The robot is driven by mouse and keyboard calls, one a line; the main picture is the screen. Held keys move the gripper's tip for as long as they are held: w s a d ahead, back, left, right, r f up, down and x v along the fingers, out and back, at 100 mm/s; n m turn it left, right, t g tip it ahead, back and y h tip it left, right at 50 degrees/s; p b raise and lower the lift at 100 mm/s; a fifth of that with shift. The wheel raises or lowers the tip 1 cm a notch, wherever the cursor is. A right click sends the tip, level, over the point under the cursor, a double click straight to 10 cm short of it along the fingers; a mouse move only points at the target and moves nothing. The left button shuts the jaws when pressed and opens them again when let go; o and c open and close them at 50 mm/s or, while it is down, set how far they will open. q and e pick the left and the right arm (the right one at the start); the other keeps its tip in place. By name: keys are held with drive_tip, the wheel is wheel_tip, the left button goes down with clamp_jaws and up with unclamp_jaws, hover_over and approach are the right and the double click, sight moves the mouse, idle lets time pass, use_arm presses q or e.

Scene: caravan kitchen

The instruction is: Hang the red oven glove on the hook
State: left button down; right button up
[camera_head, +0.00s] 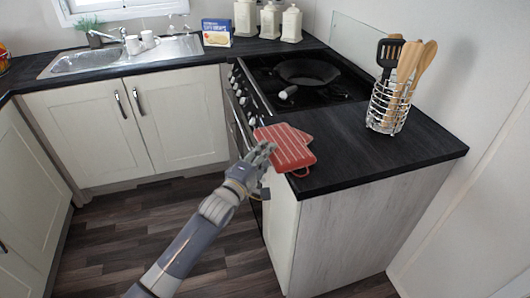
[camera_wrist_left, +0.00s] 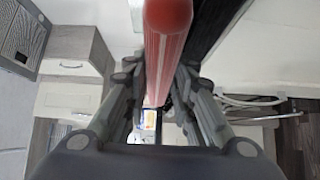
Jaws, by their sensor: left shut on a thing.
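The red oven glove (camera_head: 285,150), with pale stripes, is at the left front corner of the black worktop beside the stove. A small hanging loop (camera_head: 301,173) shows at its lower right edge. My left gripper (camera_head: 266,149) is shut on the glove's left edge. In the left wrist view the red glove (camera_wrist_left: 167,45) stands edge-on between the fingers of my left gripper (camera_wrist_left: 158,85). I cannot tell whether the glove touches the worktop. I do not make out a hook in either view. My right gripper is not in view.
A wire holder (camera_head: 388,108) with several utensils stands on the right worktop (camera_head: 400,155). A dark pan (camera_head: 307,72) sits on the hob behind the glove. White canisters (camera_head: 270,22) and a blue box (camera_head: 216,33) stand at the back. The worktop's front right is clear.

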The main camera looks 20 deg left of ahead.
use_arm(q)
drive_tip(key=shift+f, duration=0.1)
drive_tip(key=c, duration=1.8)
unclamp_jaws()
drive_tip(key=shift+f, duration=0.15)
drive_tip(key=o, duration=0.5)
drive_tip(key=shift+c, duration=0.2)
drive_tip(key=r+b+v, duration=0.1)
drive_tip(key=v, duration=0.9)
drive_tip(key=shift+s+b, duration=0.35)
drive_tip(key=shift+b, duration=0.05)
drive_tip(key=shift+a+f, duration=0.1)
